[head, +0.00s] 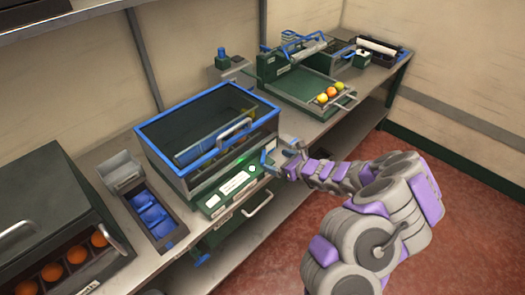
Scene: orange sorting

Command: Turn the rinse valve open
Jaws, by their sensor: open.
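The blue-framed, glass-topped machine (163,137) stands in the middle of the bench, with a green front panel (229,190) bearing white labels and a lit green spot. My gripper (274,157) is open at the right end of this machine's front, beside the panel. Small blue parts show at the gripper's tip, and I cannot tell whether they are its fingers or a valve handle. No part is clearly readable as the rinse valve. Contact between the gripper and the machine cannot be made out.
A dark crate with oranges (76,256) stands at the left, next to a grey tray with blue parts (151,216). A green tray (309,91) with several coloured fruits is farther back. A handle (257,204) juts out below the panel. Red floor (465,215) is clear at right.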

